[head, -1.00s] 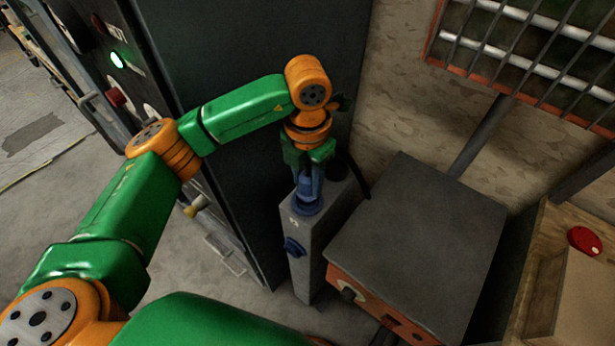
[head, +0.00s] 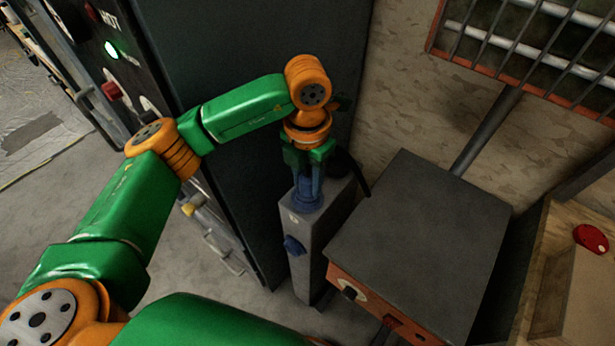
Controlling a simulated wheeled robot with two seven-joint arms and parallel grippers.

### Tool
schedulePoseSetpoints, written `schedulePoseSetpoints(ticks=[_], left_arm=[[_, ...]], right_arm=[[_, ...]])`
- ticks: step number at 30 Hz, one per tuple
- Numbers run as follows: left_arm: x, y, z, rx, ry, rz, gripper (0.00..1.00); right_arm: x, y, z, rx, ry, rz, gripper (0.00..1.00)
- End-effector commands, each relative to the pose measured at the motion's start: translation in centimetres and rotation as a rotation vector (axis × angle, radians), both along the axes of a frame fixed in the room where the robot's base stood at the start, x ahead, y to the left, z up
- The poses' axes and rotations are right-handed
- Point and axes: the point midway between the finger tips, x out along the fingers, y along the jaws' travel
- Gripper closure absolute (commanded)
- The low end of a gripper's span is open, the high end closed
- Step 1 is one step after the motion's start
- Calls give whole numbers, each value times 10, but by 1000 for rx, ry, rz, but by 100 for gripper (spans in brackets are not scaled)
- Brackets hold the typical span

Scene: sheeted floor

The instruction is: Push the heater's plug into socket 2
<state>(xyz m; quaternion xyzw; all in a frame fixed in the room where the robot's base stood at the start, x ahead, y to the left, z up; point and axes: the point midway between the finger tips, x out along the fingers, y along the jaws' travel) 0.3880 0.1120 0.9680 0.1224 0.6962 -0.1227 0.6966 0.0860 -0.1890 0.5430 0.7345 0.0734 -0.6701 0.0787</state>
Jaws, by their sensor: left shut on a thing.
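My left gripper (head: 309,192) points down over the top of a narrow grey post and is shut on the blue plug (head: 308,187). The plug stands upright at the blue socket (head: 307,205) on the post's top face. The fingers hide much of the plug, so I cannot tell how deep it sits. A small pale mark shows on the post (head: 303,240) near the socket; I cannot read it surely. A second blue fitting (head: 294,246) is on the post's front. The barred unit with an orange frame (head: 540,50), probably the heater, is at upper right. My right gripper is out of view.
A dark grey box with an orange front (head: 420,250) stands close right of the post. A tall dark cabinet (head: 255,60) rises behind my left arm. A wooden crate (head: 545,285) with a red round thing (head: 591,239) is at far right.

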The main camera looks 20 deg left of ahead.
Motion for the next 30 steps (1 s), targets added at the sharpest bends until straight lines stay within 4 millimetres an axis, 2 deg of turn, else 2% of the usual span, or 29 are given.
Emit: schedulePoseSetpoints(ticks=[6,7,10,11,20,23,27,30], left_arm=[[0,0,-2,0,0,0,100],[0,0,-2,0,0,0,56],[0,0,-2,0,0,0,29],[0,0,-2,0,0,0,24],[0,0,0,0,-1,0,24],[1,0,15,0,-4,0,24],[1,0,46,-1,-5,0,24],[1,0,64,1,-4,1,24]], right_arm=[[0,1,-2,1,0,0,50],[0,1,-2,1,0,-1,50],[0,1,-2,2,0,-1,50],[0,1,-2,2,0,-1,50],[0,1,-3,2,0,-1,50],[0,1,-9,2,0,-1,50],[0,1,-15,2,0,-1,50],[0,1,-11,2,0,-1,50]])
